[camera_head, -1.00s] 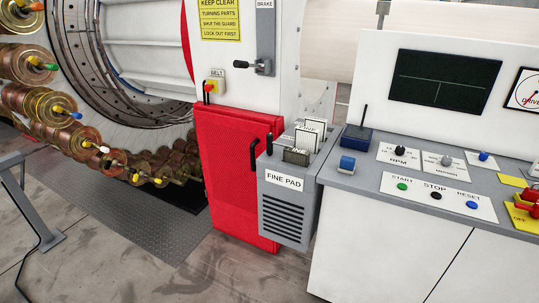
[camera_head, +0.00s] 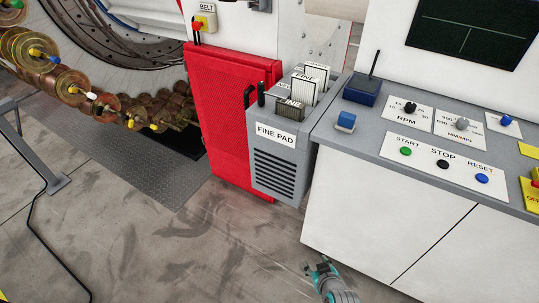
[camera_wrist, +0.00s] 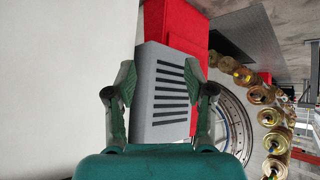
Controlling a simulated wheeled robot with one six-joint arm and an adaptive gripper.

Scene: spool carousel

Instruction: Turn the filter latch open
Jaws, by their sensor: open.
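The grey filter box (camera_head: 276,160) labelled FINE PAD stands between the red guard and the console. A short black upright lever (camera_head: 261,94) stands at its top left corner and looks like the filter latch. Pads with white frames (camera_head: 312,80) stand in its open top. My gripper (camera_head: 322,264) is low in front of the console, below and apart from the box. In the wrist view my gripper (camera_wrist: 162,82) has its two fingers spread and empty, with the slotted face of the filter box (camera_wrist: 169,103) beyond them. The lever cannot be made out there.
The red guard (camera_head: 228,110) with a black handle (camera_head: 249,96) is left of the box. The white console (camera_head: 375,210) stands close on the right, with buttons and a blue block (camera_head: 345,121) on top. Copper spools (camera_head: 70,85) are at left. The floor in front is clear.

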